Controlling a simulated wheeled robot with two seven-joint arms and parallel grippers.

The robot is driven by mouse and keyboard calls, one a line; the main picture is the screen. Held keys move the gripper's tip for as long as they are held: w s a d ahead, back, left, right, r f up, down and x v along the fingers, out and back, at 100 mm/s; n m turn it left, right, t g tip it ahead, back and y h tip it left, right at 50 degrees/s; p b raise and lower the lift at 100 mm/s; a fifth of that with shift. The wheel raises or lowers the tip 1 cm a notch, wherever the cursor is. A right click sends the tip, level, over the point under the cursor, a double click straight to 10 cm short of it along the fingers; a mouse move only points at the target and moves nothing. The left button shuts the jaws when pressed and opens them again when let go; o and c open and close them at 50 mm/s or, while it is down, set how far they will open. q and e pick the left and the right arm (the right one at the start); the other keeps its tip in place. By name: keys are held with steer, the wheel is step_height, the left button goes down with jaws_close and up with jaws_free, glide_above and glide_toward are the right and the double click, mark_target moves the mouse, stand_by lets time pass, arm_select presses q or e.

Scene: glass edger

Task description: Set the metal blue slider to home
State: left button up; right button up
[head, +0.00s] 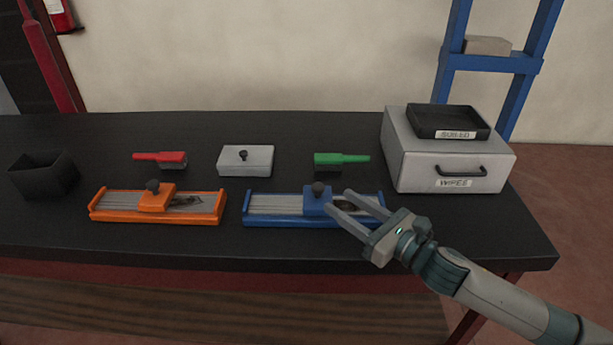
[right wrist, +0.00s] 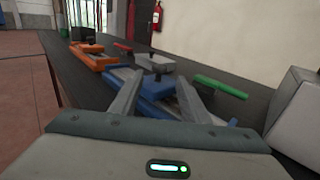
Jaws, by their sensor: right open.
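The blue edger (head: 270,217) lies on the black table at centre right. Its blue slider (head: 316,203), with a dark knob (head: 318,188) on top, sits near the middle of the rails. My right gripper (head: 338,198) is open, with its fingers reaching toward the slider from the right, over the blue edger's right part. In the right wrist view the slider (right wrist: 156,88) shows ahead, between the two open fingers. I cannot tell whether a finger touches it. My left gripper is not in view.
An orange edger (head: 110,210) stands left on the table (head: 310,255). Behind are a red brush (head: 165,159), a grey block with a knob (head: 245,165) and a green brush (head: 340,160). A black bin (head: 42,180) is far left. A wipes box (head: 430,165) bearing a black tray (head: 447,120) stands right.

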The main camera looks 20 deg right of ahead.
mark_target(306, 189)
steer(key=p+x, duration=0.1)
steer(key=x, duration=0.3)
steer(key=shift+r, duration=0.2)
steer(key=p+x, duration=0.2)
steer(key=x, duration=0.5)
steer(key=shift+w+a+f, duration=0.15)
steer(key=shift+w, duration=0.15)
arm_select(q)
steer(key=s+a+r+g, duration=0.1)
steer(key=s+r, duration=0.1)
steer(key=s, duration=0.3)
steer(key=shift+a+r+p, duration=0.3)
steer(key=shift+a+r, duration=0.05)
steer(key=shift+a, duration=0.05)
arm_select(e)
steer(key=shift+w+a, duration=0.25)
steer(key=shift+w, duration=0.2)
steer(key=shift+c, duration=0.7)
steer(key=shift+a, duration=0.1)
jaws_close()
